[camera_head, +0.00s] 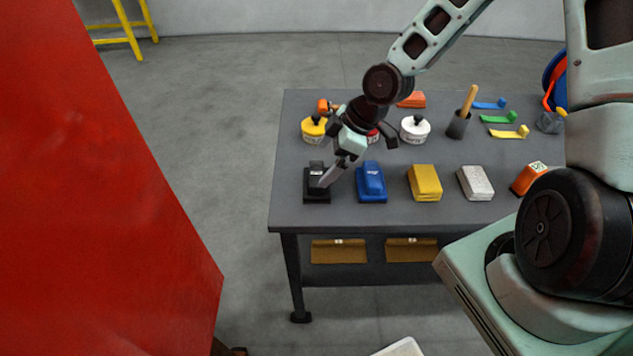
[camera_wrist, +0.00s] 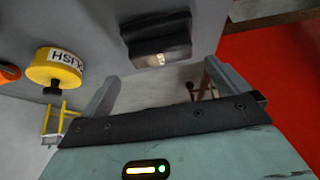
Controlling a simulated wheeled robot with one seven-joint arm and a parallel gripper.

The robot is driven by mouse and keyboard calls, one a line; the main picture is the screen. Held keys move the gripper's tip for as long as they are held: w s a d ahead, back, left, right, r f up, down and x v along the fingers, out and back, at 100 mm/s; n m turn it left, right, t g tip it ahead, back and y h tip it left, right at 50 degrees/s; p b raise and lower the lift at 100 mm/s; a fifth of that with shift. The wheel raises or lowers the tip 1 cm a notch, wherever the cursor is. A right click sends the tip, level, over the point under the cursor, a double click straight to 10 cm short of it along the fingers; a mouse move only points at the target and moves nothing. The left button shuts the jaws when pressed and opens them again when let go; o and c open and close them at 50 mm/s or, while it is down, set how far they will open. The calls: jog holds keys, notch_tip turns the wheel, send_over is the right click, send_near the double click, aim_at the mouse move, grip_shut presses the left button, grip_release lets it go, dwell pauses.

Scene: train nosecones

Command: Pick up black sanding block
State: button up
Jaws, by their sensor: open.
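The black sanding block (camera_head: 317,190) stands on the near left corner of the grey table (camera_head: 289,214). My gripper (camera_head: 324,184) is over it from the upper right, its fingers pointing down and left at the block's right side. In the wrist view the black block (camera_wrist: 158,38) lies beyond the fingers of my gripper (camera_wrist: 160,82). The fingers are spread apart with nothing between them. The head view does not show clearly whether a finger touches the block.
A blue block (camera_head: 371,184) stands close to the right of the black one, then a yellow (camera_head: 425,184) and a pale grey block (camera_head: 475,183). Behind are a yellow tin (camera_head: 313,131) and a white tin (camera_head: 414,131). A red panel (camera_head: 90,200) fills the left.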

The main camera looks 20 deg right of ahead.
aim_at(317, 173)
jog(key=shift+s+p+x, duration=0.1)
jog(key=shift+p+x, duration=0.25)
jog(key=shift+x, duration=1.5)
jog(key=shift+s+p+x, duration=0.15)
jog(key=shift+p+x, duration=0.15)
jog(key=shift+x, duration=1.55)
jog(key=shift+d+f, duration=0.1)
jog(key=shift+c, duration=0.3)
jog(key=c, duration=0.7)
